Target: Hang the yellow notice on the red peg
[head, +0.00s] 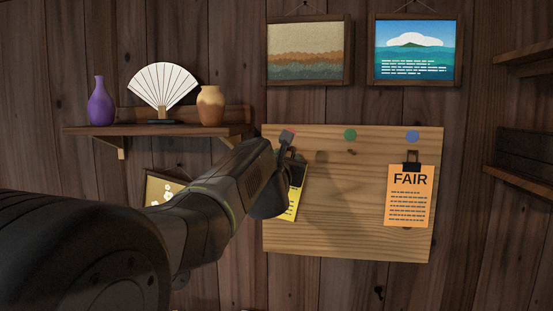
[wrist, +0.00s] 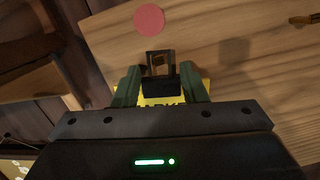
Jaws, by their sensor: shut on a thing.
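The yellow notice (head: 292,204) hangs from a black clip and is largely hidden behind my gripper in the head view. In the wrist view my gripper (wrist: 159,84) has its two green fingers shut on the clip, with a strip of the yellow notice (wrist: 150,101) below. The clip's wire loop (wrist: 160,60) stands up beyond the fingers, in front of the wooden board (head: 330,225). I cannot tell whether the red peg is inside the loop.
A green dot (head: 350,135) with a peg (head: 351,152) below it is mid-board. An orange FAIR notice (head: 409,205) hangs under the blue dot (head: 412,136). A shelf (head: 180,130) with a purple vase (head: 102,103), fan and tan vase is left of the board.

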